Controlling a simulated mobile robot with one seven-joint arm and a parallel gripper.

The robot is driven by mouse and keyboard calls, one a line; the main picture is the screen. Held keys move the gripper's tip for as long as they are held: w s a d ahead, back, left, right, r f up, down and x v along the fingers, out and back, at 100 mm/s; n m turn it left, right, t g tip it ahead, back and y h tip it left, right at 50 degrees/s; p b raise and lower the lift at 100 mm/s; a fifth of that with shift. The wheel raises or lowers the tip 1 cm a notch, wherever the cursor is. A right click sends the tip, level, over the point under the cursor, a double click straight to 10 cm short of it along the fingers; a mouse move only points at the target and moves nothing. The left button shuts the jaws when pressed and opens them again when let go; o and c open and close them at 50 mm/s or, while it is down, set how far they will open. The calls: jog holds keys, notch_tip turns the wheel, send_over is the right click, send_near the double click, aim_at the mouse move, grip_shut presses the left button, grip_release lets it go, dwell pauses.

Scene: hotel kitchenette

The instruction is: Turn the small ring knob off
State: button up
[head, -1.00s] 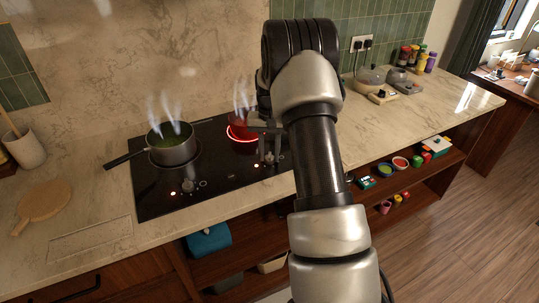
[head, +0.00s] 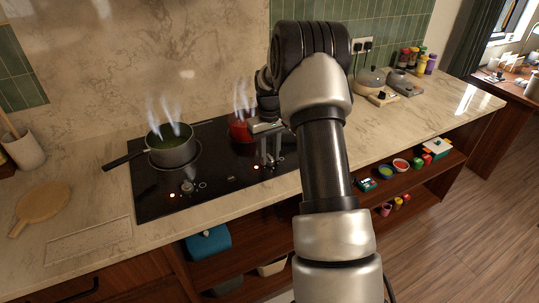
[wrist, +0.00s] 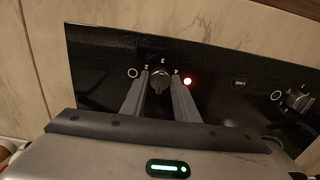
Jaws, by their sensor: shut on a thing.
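The small ring knob (wrist: 158,82) is a small round dark knob on the black glass hob, seen in the wrist view. My gripper (wrist: 158,86) has a finger on each side of it and is shut on it. Numbers and an open circle mark surround the knob. A red-orange indicator light (wrist: 187,81) beside it is lit. Where the knob's pointer stands is unclear. In the head view my gripper (head: 270,152) reaches down to the hob's front right, and its fingers largely hide the knob. A red pot (head: 239,129) stands on the ring behind it, with steam above.
A grey pot (head: 172,153) with green contents steams on the left ring of the hob (head: 150,200). The other knob (head: 187,187) sits front left, with a lit light beside it. A round wooden board (head: 42,202) lies on the counter at left.

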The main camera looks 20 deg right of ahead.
aim_at(269, 156)
dwell(0.3)
jog(key=o, duration=1.1)
jog(key=shift+c, duration=0.2)
notch_tip(269, 156, up, 18)
jog(key=shift+f, duration=0.25)
